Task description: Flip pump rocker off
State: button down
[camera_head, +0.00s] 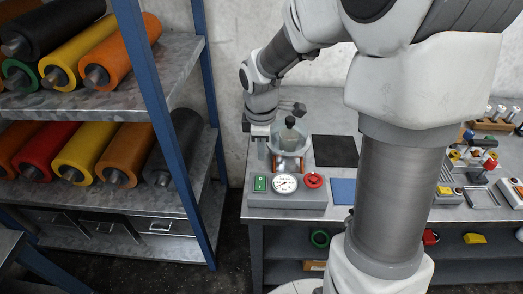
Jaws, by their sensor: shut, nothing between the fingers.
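The green pump rocker (260,184) is on the left of a grey pump panel (287,203), at the near left of the bench. A white round gauge (285,184) and a red knob (313,180) sit to its right on the same panel. My gripper (261,153) points down, shut and empty. In the picture it is just above the rocker, behind the panel's top face or over its back edge. I cannot tell its exact height or whether it touches anything. The rocker's tilt is too small to read.
A glass vessel with a dark top (289,138) stands right beside my gripper, behind the gauge. A black mat (335,151) and a blue mat (342,191) lie to the right. A shelf with coloured rolls (90,90) stands at left. My arm hides the bench's middle.

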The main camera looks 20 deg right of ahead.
aim_at(262, 179)
jog(key=f, duration=0.3)
jog(key=w+f, duration=0.1)
jog(key=f, duration=0.3)
jog(key=f+b, duration=0.1)
jog(key=f, duration=0.2)
jog(key=shift+w+d+f, duration=0.2)
jog(key=shift+f, duration=0.15)
